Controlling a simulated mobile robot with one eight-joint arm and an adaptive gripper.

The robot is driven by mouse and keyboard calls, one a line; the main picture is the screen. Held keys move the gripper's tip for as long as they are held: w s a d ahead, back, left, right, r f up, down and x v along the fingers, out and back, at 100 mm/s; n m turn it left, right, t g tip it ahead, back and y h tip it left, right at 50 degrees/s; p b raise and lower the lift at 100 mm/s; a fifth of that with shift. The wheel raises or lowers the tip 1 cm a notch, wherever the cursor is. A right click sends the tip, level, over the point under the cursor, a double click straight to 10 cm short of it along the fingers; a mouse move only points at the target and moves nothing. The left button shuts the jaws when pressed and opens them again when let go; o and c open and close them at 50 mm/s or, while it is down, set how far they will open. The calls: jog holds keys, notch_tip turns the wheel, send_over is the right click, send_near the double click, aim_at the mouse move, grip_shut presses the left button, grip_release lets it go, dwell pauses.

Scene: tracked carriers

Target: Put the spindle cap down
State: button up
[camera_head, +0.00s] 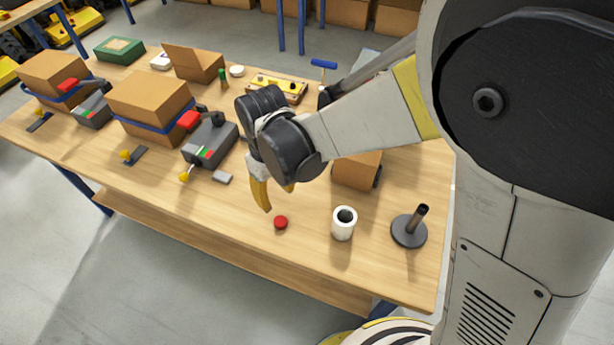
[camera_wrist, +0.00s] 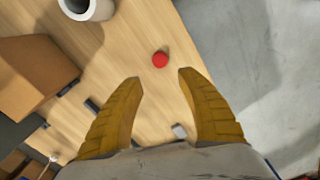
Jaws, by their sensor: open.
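The spindle cap seems to be the small red round piece (camera_head: 281,222) lying on the wooden table (camera_head: 220,215) near its front edge. It also shows in the wrist view (camera_wrist: 160,59), beyond my fingertips. My gripper (camera_head: 275,198) is open and empty above the table, apart from the red cap. In the wrist view its two yellow fingers (camera_wrist: 158,76) stand spread with nothing between them. A white hollow cylinder (camera_head: 344,223) stands between the cap and the spindle.
A cardboard box (camera_head: 357,172) sits behind the white cylinder, partly hidden by my arm. Strapped boxes (camera_head: 150,104) and grey tensioner devices (camera_head: 210,140) stand to the left. A small grey block (camera_head: 222,177) lies left of my gripper. The table front around the cap is clear.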

jog(key=s+d+r+m+t, duration=0.2)
jog(key=d+r, duration=0.3)
jog(key=d, duration=0.3)
jog(key=s+d+r+m+t, duration=0.2)
jog(key=d+r+m, duration=0.2)
jog(key=d, duration=0.5)
jog(key=s+d+r+m+t, duration=0.2)
jog(key=d+r+m+t, duration=0.1)
jog(key=d+r, duration=0.3)
jog(key=d, duration=0.2)
jog(key=shift+d+r, duration=0.25)
jog(key=shift+d, duration=0.05)
